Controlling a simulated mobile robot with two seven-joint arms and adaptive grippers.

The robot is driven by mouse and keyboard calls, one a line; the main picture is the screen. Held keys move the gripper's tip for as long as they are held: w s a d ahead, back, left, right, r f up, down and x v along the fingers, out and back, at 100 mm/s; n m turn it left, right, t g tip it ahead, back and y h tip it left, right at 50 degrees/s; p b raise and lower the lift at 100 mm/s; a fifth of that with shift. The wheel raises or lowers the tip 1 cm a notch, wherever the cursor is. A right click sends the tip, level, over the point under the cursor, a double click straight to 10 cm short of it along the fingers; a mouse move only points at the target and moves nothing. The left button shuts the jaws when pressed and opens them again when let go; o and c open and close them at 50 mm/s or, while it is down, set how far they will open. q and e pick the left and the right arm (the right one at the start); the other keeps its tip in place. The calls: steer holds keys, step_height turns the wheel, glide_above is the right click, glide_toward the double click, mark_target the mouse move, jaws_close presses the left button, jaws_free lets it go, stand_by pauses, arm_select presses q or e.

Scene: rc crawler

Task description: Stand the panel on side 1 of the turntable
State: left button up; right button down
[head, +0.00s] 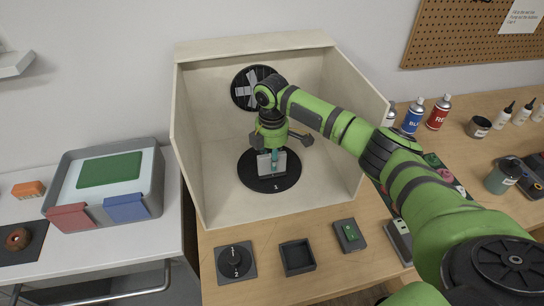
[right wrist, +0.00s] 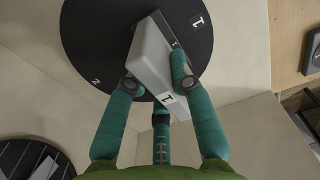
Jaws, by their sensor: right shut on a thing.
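The panel is a light grey block with small labels marked 1; it shows in the head view (head: 264,168) and the right wrist view (right wrist: 150,52). My right gripper (head: 272,155) is shut on the panel, with teal fingers on both sides of it in the right wrist view (right wrist: 157,82). The black round turntable (head: 288,181) lies on the booth floor directly beneath. Its mark 1 faces the front, and the right wrist view of the turntable (right wrist: 90,45) also shows a mark 2. I cannot tell whether the panel touches the disc. My left gripper is not in view.
A cream booth (head: 184,130) with side walls surrounds the turntable. A fan (head: 240,96) is on its back wall. A dial (head: 235,262), a dark square tray (head: 284,252) and a green-topped switch box (head: 349,235) stand in front. Spray cans (head: 412,117) stand at right; a grey bin (head: 67,166) at left.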

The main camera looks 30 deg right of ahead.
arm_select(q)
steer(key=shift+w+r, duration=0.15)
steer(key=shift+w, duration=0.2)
arm_select(e)
steer(key=shift+f, duration=0.25)
steer(key=shift+f, duration=0.15)
steer(key=c, duration=1.1)
jaws_free()
steer(key=shift+o, duration=0.2)
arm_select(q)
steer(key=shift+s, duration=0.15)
arm_select(e)
steer(key=shift+r, duration=0.35)
step_height(320, 180, up, 10)
steer(key=b, duration=0.2)
steer(key=shift+r+b, duration=0.25)
steer(key=shift+b, duration=0.1)
steer(key=shift+r, duration=0.55)
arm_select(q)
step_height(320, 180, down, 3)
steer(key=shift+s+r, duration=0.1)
